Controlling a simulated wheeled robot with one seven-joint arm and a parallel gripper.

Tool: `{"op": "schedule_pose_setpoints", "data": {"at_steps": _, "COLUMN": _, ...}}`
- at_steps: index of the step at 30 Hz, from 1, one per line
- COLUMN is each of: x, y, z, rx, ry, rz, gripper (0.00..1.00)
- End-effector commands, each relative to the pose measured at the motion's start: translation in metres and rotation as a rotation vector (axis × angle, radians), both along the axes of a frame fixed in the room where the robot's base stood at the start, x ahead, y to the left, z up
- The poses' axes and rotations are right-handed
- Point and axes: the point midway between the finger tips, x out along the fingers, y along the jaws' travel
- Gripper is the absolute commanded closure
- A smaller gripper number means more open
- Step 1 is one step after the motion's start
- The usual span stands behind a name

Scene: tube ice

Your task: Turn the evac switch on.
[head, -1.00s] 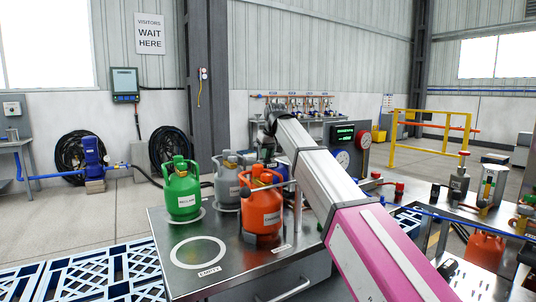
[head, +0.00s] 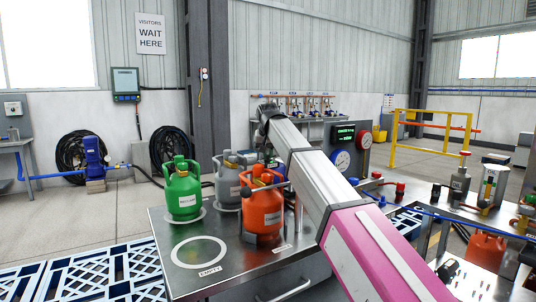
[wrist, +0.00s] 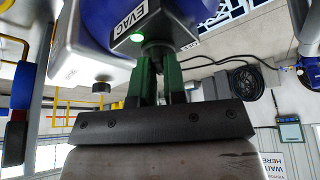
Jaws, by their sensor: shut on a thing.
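In the head view my arm reaches over the metal bench (head: 165,225), and the fingers cannot be made out there.
Green (head: 183,190), grey (head: 228,185) and orange (head: 262,210) cylinders stand on the bench beside my arm. A gauge panel with a lit green display (head: 344,132) stands behind the arm. Blue pallets (head: 100,270) lie at front left. Open floor (head: 120,200) lies beyond the bench.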

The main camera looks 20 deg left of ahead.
Motion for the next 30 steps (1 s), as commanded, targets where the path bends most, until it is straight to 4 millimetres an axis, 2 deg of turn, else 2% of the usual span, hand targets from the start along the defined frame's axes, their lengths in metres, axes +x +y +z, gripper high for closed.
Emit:
{"op": "schedule_pose_setpoints", "data": {"at_steps": 7, "x": -0.001, "y": 0.000, "z": -0.003, "rx": -0.002, "ry": 0.006, "rz": -0.003, "gripper": 1.00}}
{"op": "schedule_pose_setpoints", "data": {"at_steps": 9, "x": -0.001, "y": 0.000, "z": -0.003, "rx": -0.002, "ry": 0.006, "rz": -0.003, "gripper": 0.72}}
{"op": "schedule_pose_setpoints", "data": {"at_steps": 10, "x": 0.000, "y": 0.000, "z": -0.003, "rx": -0.001, "ry": 0.006, "rz": -0.002, "gripper": 0.63}}
{"op": "schedule_pose_setpoints", "data": {"at_steps": 23, "x": -0.001, "y": -0.001, "z": 0.001, "rx": -0.002, "ry": 0.003, "rz": -0.001, "gripper": 0.63}}
{"op": "schedule_pose_setpoints", "data": {"at_steps": 26, "x": -0.004, "y": -0.002, "z": 0.008, "rx": -0.001, "ry": 0.002, "rz": -0.001, "gripper": 0.63}}
{"op": "schedule_pose_setpoints", "data": {"at_steps": 30, "x": -0.011, "y": -0.005, "z": 0.028, "rx": -0.001, "ry": 0.001, "rz": -0.001, "gripper": 0.63}}
